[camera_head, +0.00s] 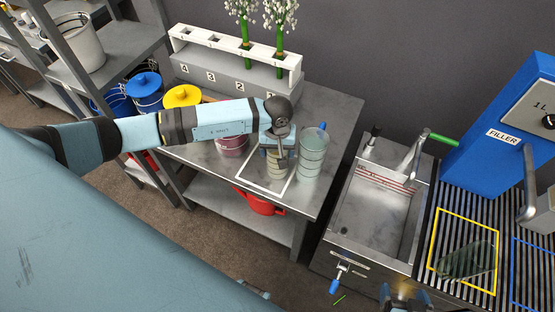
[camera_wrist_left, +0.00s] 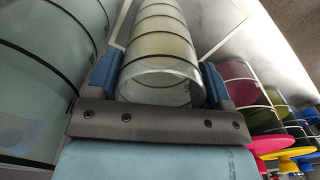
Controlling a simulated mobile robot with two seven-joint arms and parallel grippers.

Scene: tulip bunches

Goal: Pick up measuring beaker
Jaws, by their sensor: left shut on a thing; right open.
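The measuring beaker (camera_head: 277,168), clear with a yellowish tint and dark rings, is at the white square outline on the grey table. My left gripper (camera_head: 275,148) is shut on it, partly hiding it. In the left wrist view the beaker (camera_wrist_left: 160,50) lies between the two blue fingers (camera_wrist_left: 160,80), its open rim toward the camera. I cannot tell whether its base touches the table. A larger clear ringed cylinder (camera_head: 312,155) stands close on its right and also shows in the left wrist view (camera_wrist_left: 40,80). My right gripper (camera_head: 403,298) is open and empty at the bottom edge, partly cut off.
A numbered white rack (camera_head: 235,65) with white flowers stands behind. Blue (camera_head: 146,90) and yellow-lidded (camera_head: 182,97) pots and a dark red pot (camera_head: 232,145) are to the left. A steel sink (camera_head: 375,215) and a blue filler (camera_head: 500,130) are to the right.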

